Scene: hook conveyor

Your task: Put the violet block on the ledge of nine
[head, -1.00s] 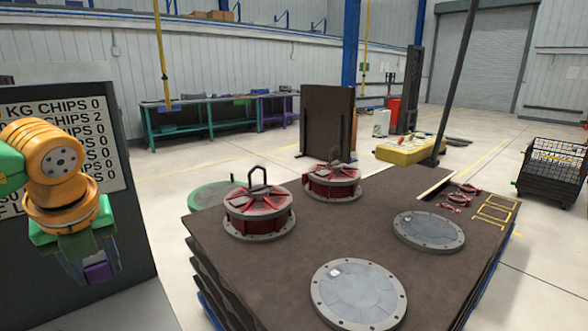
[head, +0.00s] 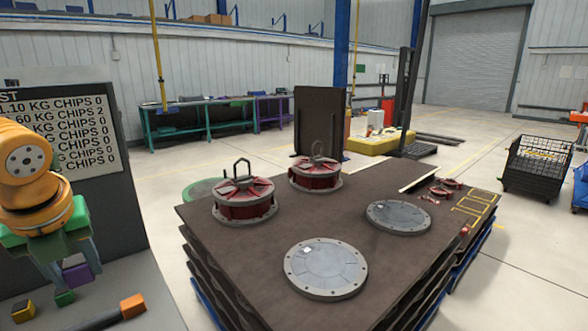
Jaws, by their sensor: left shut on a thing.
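The violet block (head: 77,272) is between the fingers of my left gripper (head: 72,274), at the lower left of the head view. The gripper points down and is shut on the block, above a grey surface (head: 150,322). A green block (head: 65,297) shows just below the gripper; I cannot tell whether they touch. My right gripper is not in view. I cannot make out a ledge marked nine.
A dark board with a white text sheet (head: 75,125) stands behind my left arm. An orange-ended block (head: 133,305) and a yellow block (head: 22,310) are near the gripper. A brown table (head: 385,265) with red-sided round hatches (head: 245,200) stands to the right.

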